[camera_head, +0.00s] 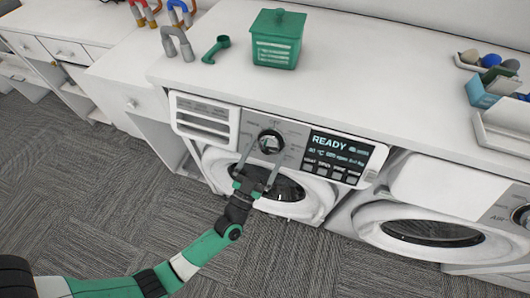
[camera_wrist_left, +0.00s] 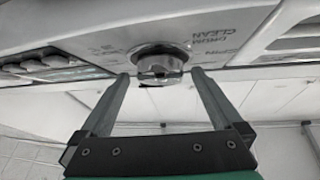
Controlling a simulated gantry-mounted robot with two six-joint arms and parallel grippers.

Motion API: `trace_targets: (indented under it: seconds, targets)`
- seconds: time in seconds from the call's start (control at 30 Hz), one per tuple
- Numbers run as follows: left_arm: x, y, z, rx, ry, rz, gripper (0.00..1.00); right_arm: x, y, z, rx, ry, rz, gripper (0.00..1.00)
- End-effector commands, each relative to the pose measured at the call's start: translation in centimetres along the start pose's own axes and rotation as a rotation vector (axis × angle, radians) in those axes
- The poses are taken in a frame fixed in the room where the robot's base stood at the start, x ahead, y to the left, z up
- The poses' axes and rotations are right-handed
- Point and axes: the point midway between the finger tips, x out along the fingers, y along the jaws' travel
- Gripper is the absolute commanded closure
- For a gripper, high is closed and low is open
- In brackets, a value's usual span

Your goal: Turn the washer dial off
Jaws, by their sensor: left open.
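The washer dial (camera_head: 270,141) is a dark, round knob with a lighter grip on the grey control panel (camera_head: 290,130) of the left white machine. My left gripper (camera_head: 264,157) reaches up to the panel, with its two fingers spread around the dial's front. In the left wrist view the silver dial (camera_wrist_left: 159,66) sits between the tips of my open left gripper (camera_wrist_left: 160,75), with a visible gap on each side. The dial's exact setting cannot be read. The panel display (camera_head: 340,155) reads READY. My right gripper is not in view.
A white counter (camera_head: 370,75) runs above the machines, holding a green box (camera_head: 277,40) and a green scoop (camera_head: 215,48). The detergent drawer (camera_head: 205,118) is left of the dial. A second machine (camera_head: 430,225) stands at right. Grey carpet (camera_head: 90,205) lies open in front.

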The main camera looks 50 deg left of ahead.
Motion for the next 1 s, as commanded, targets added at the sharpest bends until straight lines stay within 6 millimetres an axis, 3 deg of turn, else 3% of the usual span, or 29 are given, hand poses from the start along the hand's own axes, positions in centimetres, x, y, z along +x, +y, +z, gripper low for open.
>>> trace_targets:
  seconds: [0.27, 0.7, 1.0]
  targets:
    - [0.23, -0.01, -0.01, 0.0, 0.0, 0.0, 0.02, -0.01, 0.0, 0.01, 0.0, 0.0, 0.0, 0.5]
    - [0.19, -0.02, 0.0, 0.0, 0.0, 0.0, 0.79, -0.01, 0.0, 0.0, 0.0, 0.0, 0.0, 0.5]
    - [0.21, 0.14, -0.03, -0.021, 0.002, -0.023, 0.79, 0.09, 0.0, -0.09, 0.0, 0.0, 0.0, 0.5]
